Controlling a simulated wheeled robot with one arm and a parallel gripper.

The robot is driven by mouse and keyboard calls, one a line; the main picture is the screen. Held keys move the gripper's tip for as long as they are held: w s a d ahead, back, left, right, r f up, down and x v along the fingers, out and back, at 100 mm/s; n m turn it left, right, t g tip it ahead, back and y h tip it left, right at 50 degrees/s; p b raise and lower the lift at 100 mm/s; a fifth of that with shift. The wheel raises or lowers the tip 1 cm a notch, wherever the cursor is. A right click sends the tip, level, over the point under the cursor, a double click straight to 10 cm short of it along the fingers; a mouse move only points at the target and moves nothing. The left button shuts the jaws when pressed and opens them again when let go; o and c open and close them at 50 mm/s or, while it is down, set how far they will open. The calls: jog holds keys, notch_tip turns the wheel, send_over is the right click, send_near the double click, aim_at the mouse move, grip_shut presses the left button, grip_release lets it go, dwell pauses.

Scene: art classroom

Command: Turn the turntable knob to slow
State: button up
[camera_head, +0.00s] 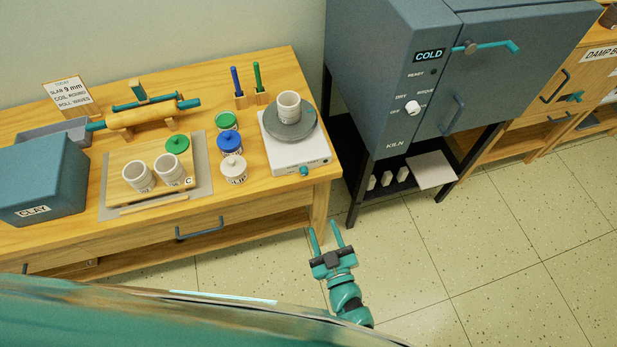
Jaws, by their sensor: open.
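The turntable (283,154) is a white box with a grey round plate (272,125) on top, at the right end of the wooden table. A teal knob (304,171) sits on its front face; its setting is too small to read. A white cup (289,107) stands on the round plate. My gripper (325,226) is open and empty, with its two teal fingers pointing up the picture. It is apart from the turntable, in front of the table's right end and below the knob in the picture.
The wooden table (255,197) also holds several jars, two cups on a board, a roller and a teal clay box (42,178). A grey kiln (390,70) labelled COLD stands to the right on a black stand. Tiled floor (480,260) is clear at lower right.

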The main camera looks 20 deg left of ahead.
aim_at(305, 174)
jog(key=p+x, duration=0.4)
jog(key=x, duration=1.3)
grip_shut()
